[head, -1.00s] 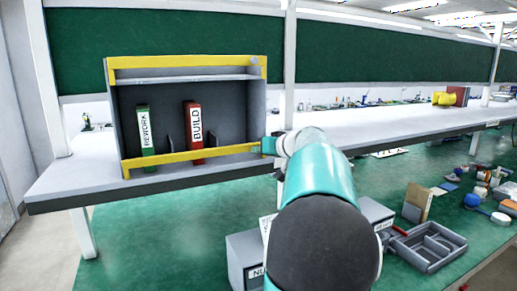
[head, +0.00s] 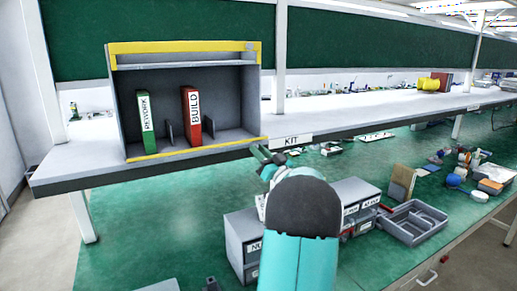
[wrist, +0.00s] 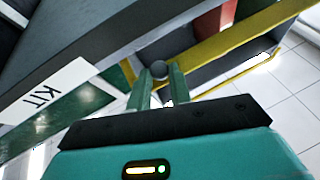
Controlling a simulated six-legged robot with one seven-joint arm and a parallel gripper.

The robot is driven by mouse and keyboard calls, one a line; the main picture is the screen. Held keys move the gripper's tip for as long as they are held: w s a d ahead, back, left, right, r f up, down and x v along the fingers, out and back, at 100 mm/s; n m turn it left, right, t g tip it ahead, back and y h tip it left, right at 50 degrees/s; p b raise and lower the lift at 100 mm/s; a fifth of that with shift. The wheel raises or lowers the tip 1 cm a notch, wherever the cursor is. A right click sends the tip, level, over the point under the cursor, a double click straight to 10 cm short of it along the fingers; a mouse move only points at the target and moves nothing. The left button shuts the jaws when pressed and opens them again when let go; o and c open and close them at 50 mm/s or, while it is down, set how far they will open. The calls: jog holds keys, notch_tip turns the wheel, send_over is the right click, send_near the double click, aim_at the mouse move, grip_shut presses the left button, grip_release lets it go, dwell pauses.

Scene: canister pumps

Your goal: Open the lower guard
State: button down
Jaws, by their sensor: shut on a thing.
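The lower guard (head: 195,151) is a yellow bar along the bottom front edge of a grey open-fronted cabinet on the shelf. It looks thin and low, and the binders stand clear above it. In the wrist view the yellow bar (wrist: 230,37) runs from near my fingertips to the upper right. My gripper (head: 265,155) is at the bar's right end. In the wrist view my gripper (wrist: 161,88) has its green fingers closed on a round grey knob (wrist: 160,70) at that end. The fingers partly hide the knob's mounting.
A green REWORK binder (head: 147,122) and a red BUILD binder (head: 192,117) stand in the cabinet (head: 119,105). A yellow upper bar (head: 180,47) crosses its top. A KIT label (head: 291,141) is on the shelf edge to the right. Grey drawers (head: 243,240) and a tray (head: 436,215) are below.

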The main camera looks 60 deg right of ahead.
jog(key=shift+w+d+f+t, duration=0.1)
jog(key=shift+f+t, duration=0.35)
jog(key=shift+t, duration=0.25)
jog(key=shift+n, duration=0.3)
jog(key=c, duration=1.3)
grip_release()
jog(key=shift+w, duration=0.1)
jog(key=shift+o, duration=0.2)
jog(key=v, duration=1.4)
